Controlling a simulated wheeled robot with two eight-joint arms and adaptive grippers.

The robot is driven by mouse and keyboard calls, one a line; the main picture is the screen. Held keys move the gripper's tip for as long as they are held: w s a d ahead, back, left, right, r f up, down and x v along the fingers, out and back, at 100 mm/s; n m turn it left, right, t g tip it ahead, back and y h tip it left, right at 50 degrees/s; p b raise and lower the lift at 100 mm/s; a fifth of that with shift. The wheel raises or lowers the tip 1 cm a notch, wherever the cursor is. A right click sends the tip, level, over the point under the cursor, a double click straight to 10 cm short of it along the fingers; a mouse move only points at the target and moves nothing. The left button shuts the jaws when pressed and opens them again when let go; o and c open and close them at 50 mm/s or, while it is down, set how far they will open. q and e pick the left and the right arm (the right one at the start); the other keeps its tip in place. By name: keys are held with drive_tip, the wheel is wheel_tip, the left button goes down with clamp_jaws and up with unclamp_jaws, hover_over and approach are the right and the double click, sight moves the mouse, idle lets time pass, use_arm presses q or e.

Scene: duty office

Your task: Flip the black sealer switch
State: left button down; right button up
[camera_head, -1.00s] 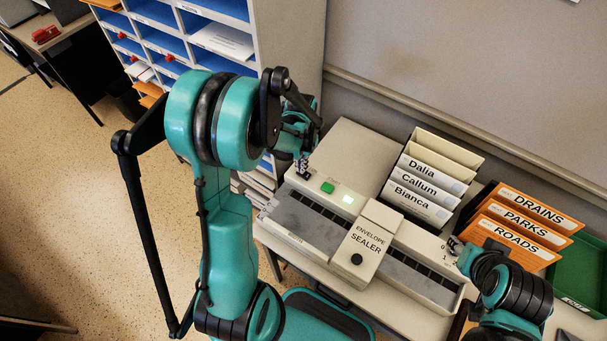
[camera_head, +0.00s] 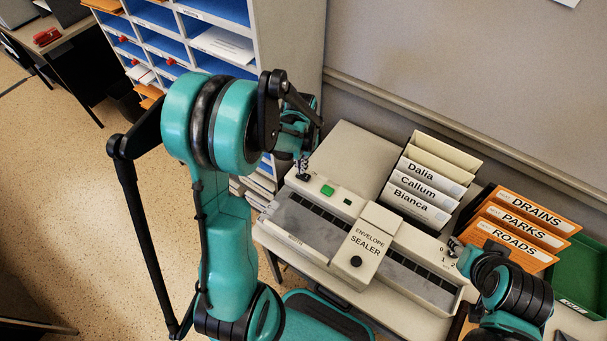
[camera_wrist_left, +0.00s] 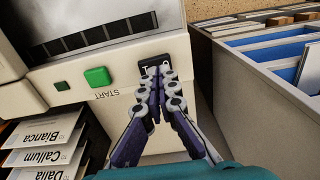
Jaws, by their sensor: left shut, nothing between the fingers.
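The envelope sealer (camera_head: 366,240) stands on the desk, with a long dark slotted bed. Its black switch (camera_head: 303,177) is at the left end of the front panel. In the left wrist view the black switch (camera_wrist_left: 151,64) shows just beyond my fingertips, partly covered by them. My left gripper (camera_head: 302,168) is shut and empty, with its tips at the switch, touching or nearly so. The closed fingers fill the middle of the left wrist view (camera_wrist_left: 160,75). The small indicator (camera_head: 347,201) is dark green. My right gripper (camera_head: 455,244) is by the sealer's right end; its fingers are too small to judge.
A green START button (camera_head: 327,190) sits close to the switch. Name-labelled files (camera_head: 420,187) stand behind the sealer, with orange folders (camera_head: 513,232) and a green tray (camera_head: 585,265) to the right. A pigeonhole shelf (camera_head: 290,50) rises close to the left arm.

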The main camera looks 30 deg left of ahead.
use_arm(q)
drive_tip(key=shift+r+p, duration=1.5)
drive_tip(key=shift+r, duration=0.9)
drive_tip(key=shift+d, duration=0.1)
drive_tip(key=s+d+r+n+t+b, duration=0.1)
drive_tip(key=s+d+r+t+b, duration=0.5)
drive_tip(key=s+d, duration=0.4)
drive_tip(key=shift+s+d+r+t+b, duration=0.25)
drive_tip(key=shift+s+t+b, duration=0.3)
drive_tip(key=shift+b, duration=0.4)
